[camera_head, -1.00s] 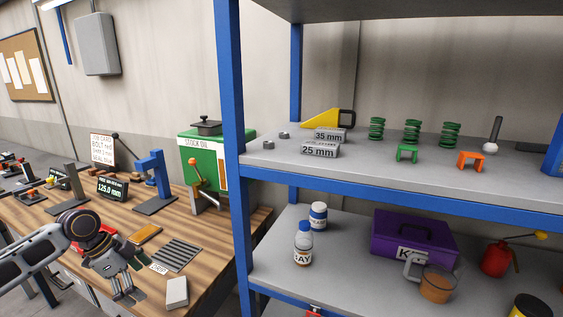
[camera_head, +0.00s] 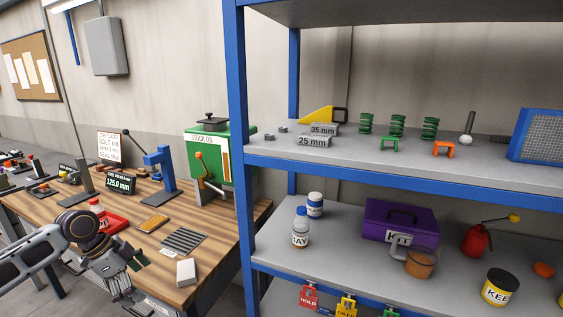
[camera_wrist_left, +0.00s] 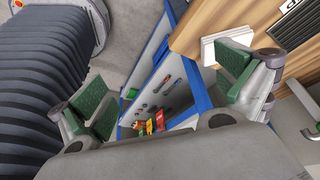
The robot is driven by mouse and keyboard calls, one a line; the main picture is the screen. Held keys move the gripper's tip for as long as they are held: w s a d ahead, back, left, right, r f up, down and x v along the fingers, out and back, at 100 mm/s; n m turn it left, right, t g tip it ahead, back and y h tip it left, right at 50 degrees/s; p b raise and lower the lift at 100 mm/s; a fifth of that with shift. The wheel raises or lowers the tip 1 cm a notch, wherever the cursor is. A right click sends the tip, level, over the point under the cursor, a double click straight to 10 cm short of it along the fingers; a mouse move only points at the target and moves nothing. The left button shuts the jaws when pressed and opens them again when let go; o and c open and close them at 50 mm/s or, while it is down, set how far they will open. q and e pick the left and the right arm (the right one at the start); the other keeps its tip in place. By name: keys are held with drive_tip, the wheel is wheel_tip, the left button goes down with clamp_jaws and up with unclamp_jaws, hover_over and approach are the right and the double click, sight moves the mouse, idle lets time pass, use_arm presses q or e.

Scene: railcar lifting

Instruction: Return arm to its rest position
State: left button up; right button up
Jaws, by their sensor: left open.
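My left arm comes in from the left in the head view. Its gripper (camera_head: 133,274) hangs in front of the near edge of the wooden workbench (camera_head: 215,240). In the left wrist view the two green-padded fingers of the left gripper (camera_wrist_left: 165,88) stand wide apart with nothing between them. Past the fingers the blue-edged shelving and small coloured tags (camera_wrist_left: 148,125) show at a distance. My right gripper is in neither view.
A white block (camera_head: 186,271), a dark grooved plate (camera_head: 184,241) and a red tray (camera_head: 108,222) lie on the bench near the left gripper. A blue-framed shelf unit (camera_head: 240,150) stands to the right, holding springs, bottles and a purple box (camera_head: 400,218). Grey floor lies in front.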

use_arm(q)
drive_tip(key=s+d+f+n+t+y, duration=0.1)
drive_tip(key=s+d+f+n, duration=0.2)
drive_tip(key=s+d+f, duration=0.55)
drive_tip(key=s+d+f+n+t, duration=0.1)
drive_tip(key=s+d+f+n, duration=0.1)
drive_tip(key=s+d+f, duration=0.65)
drive_tip(key=shift+s+n+y, duration=1.4)
drive_tip(key=shift+s+n, duration=0.9)
drive_tip(key=shift+n, duration=1)
wheel_tip(320, 180, down, 32)
drive_tip(key=s+g, duration=0.1)
drive_tip(key=s, duration=0.1)
drive_tip(key=s+a+f, duration=0.2)
drive_tip(key=s+f, duration=0.8)
drive_tip(key=s, duration=0.1)
drive_tip(key=s+a+f+g, duration=0.1)
drive_tip(key=s+a+f, duration=0.1)
drive_tip(key=s+f, duration=0.9)
drive_tip(key=shift+s+a+g, duration=0.25)
drive_tip(key=shift+s+g, duration=0.05)
drive_tip(key=shift+s, duration=0.15)
